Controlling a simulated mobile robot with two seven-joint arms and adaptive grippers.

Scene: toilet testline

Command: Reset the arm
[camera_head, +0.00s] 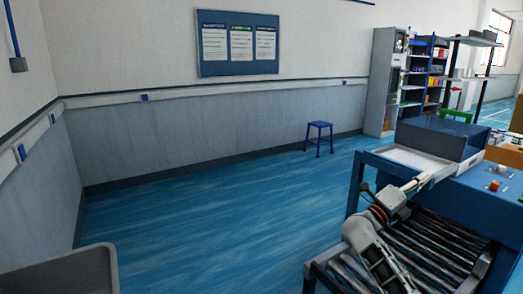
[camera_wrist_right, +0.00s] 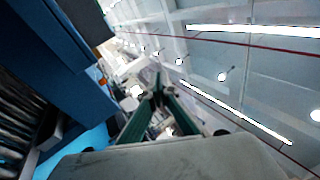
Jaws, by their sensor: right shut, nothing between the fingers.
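My right arm (camera_head: 372,248) comes up from the bottom right of the head view, over a roller conveyor. The wrist camera looks steeply up past the fingers at the ceiling lights. My left gripper is in neither view.
The roller conveyor (camera_head: 440,245) and the blue bench (camera_head: 463,193) with its grey tray (camera_head: 432,138) stand close to the right arm. A grey bin (camera_head: 65,272) is at the lower left. A blue stool (camera_head: 319,126) stands by the wall. The blue floor (camera_head: 215,215) between is clear.

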